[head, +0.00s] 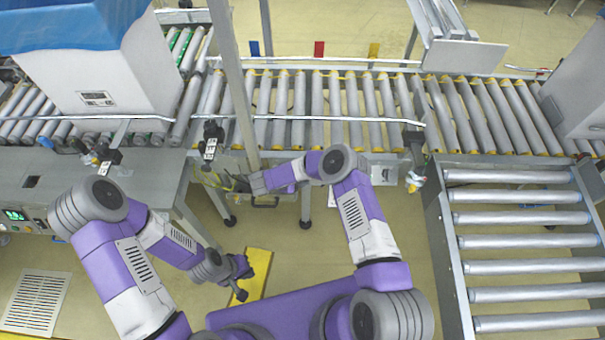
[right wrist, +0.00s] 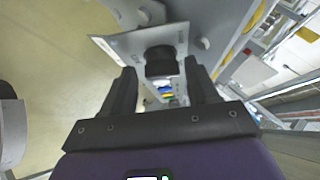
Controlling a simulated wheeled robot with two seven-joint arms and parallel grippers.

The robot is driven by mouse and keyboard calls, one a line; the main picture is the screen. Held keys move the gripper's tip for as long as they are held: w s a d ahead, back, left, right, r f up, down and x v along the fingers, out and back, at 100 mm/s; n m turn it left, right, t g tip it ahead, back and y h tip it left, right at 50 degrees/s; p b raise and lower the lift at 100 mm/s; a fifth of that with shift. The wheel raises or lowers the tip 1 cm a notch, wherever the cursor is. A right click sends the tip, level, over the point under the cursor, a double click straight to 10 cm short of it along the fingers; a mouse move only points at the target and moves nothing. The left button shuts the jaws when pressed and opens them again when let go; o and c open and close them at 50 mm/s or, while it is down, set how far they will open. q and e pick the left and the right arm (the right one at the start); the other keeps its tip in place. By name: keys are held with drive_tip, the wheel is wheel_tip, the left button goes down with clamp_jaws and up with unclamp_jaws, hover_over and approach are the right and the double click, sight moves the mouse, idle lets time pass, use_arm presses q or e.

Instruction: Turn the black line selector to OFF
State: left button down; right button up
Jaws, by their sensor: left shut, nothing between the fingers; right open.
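The black selector knob (right wrist: 161,60) shows in the right wrist view, on a pale bracket-like plate (right wrist: 112,46). My right gripper (right wrist: 160,72) is open, with one finger on each side of the knob in that view. I cannot tell whether the fingers touch it, and the knob's pointer and markings are not readable. In the head view, my right arm reaches left to the conveyor's front edge, and the knob cannot be made out there. My left gripper (head: 240,283) is shut and empty, low over the yellow floor strip.
A roller conveyor (head: 300,110) runs across the back, with a grey machine (head: 95,75) over it at left. A control panel (head: 25,222) with a green display stands at far left. Another roller section (head: 525,240) stands at right. Open floor (head: 430,280) lies between.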

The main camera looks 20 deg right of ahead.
drive_tip(key=shift+w+d+r, duration=0.15)
drive_tip(key=shift+w+r, duration=0.05)
